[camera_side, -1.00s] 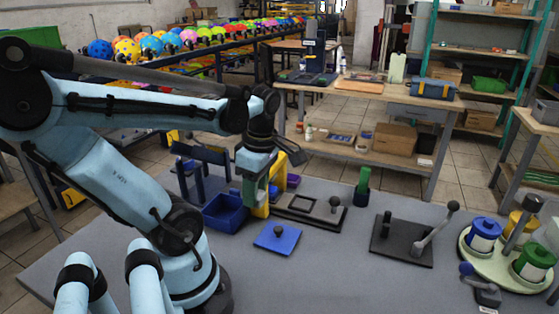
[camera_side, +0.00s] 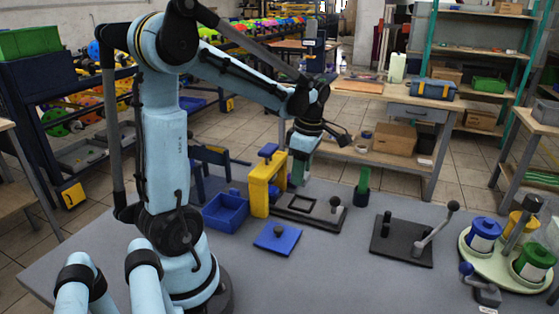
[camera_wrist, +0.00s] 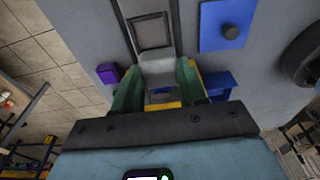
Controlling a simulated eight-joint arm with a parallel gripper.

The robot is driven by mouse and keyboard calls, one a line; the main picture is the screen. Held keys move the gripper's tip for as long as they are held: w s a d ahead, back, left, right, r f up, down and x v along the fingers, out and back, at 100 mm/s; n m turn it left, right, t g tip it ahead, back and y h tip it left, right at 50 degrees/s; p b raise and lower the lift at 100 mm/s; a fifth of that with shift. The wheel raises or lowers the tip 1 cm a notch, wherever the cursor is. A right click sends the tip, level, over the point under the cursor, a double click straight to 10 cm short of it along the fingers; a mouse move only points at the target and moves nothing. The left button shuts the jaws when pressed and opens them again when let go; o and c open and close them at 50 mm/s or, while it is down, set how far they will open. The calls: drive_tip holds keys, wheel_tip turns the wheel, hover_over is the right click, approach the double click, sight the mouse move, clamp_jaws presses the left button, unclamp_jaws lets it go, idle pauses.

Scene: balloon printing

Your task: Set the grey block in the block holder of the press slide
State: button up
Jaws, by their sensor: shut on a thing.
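My gripper (camera_side: 298,178) hangs over the press slide (camera_side: 325,214), just right of the yellow press frame (camera_side: 259,190). In the wrist view its two green fingers (camera_wrist: 158,82) are shut on the grey block (camera_wrist: 158,68). The block holder (camera_side: 302,204) is a dark square frame on the slide. It also shows in the wrist view (camera_wrist: 151,32), ahead of the block. The block appears to be beside the frame in that view; its height above the slide cannot be told. The side view hardly shows the block.
A blue plate with a knob (camera_side: 277,239) lies in front of the press. A blue bin (camera_side: 225,211) stands left. A black lever base (camera_side: 402,244) and a green-handled stamp (camera_side: 362,188) are to the right. A purple piece (camera_wrist: 107,73) is near the gripper.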

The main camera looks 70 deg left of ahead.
drive_tip(key=shift+w+a+f, duration=0.25)
drive_tip(key=shift+w+f, duration=0.25)
drive_tip(key=shift+w, duration=0.1)
hover_over(301, 205)
drive_tip(key=shift+w+d+f, duration=0.1)
drive_tip(key=shift+w+f, duration=0.05)
drive_tip(key=shift+f, duration=1.05)
drive_tip(key=shift+w+f, duration=0.1)
drive_tip(key=shift+f, duration=1.05)
drive_tip(key=shift+f, duration=0.95)
drive_tip(key=o, duration=1.1)
